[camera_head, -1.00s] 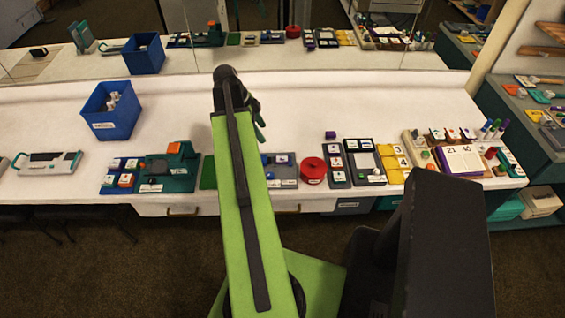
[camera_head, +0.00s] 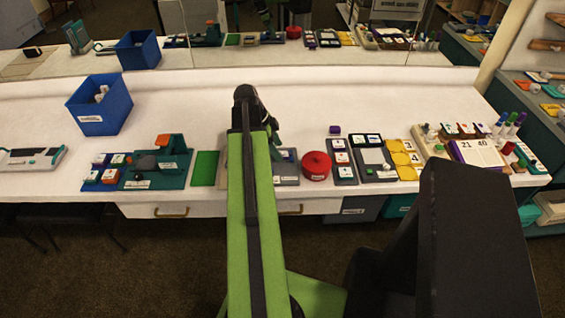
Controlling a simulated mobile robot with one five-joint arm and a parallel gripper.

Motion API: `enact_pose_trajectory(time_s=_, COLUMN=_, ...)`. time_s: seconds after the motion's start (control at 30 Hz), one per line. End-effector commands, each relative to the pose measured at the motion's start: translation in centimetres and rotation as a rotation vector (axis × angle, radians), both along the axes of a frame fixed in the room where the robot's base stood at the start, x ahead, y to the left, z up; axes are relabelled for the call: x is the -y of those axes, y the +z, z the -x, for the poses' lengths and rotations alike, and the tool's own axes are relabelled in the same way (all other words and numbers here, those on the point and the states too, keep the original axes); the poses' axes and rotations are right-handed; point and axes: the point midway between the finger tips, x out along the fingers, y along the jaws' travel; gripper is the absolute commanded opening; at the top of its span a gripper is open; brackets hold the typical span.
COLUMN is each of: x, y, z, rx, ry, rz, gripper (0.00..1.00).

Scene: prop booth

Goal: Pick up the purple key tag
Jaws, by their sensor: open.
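A small purple piece (camera_head: 335,129) lies on the white table just behind a dark tray. It may be the purple key tag, but it is too small here to be sure. My gripper (camera_head: 273,130) is over the table to the left of this piece, apart from it. Its fingers are dark and partly hidden by my green arm. It is open, and I see nothing held in it.
A red round container (camera_head: 316,167), a dark tray (camera_head: 342,158) and a yellow card set (camera_head: 403,158) line the front edge. A blue bin (camera_head: 100,108) stands at left. A teal tray (camera_head: 172,172) and a green mat (camera_head: 205,168) lie nearer.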

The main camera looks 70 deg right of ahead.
Motion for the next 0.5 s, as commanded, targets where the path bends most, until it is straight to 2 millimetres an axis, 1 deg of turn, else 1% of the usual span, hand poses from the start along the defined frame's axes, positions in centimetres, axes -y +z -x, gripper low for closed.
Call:
enact_pose_trajectory(time_s=0.03, x=0.1, y=-1.68, z=0.29, rx=0.0, ry=-0.001, rz=0.0, gripper=0.6)
enact_pose_trajectory(time_s=0.07, x=0.15, y=-1.92, z=0.41, rx=0.0, ry=-0.001, rz=0.0, gripper=0.6)
enact_pose_trajectory(time_s=0.3, x=0.24, y=-1.62, z=0.58, rx=0.0, ry=0.0, rz=0.0, gripper=0.6)
enact_pose_trajectory(time_s=0.37, x=0.23, y=-1.61, z=0.58, rx=0.0, ry=0.0, rz=0.0, gripper=0.53)
enact_pose_trajectory(time_s=0.5, x=0.23, y=-1.61, z=0.59, rx=0.0, ry=0.0, rz=0.0, gripper=0.35)
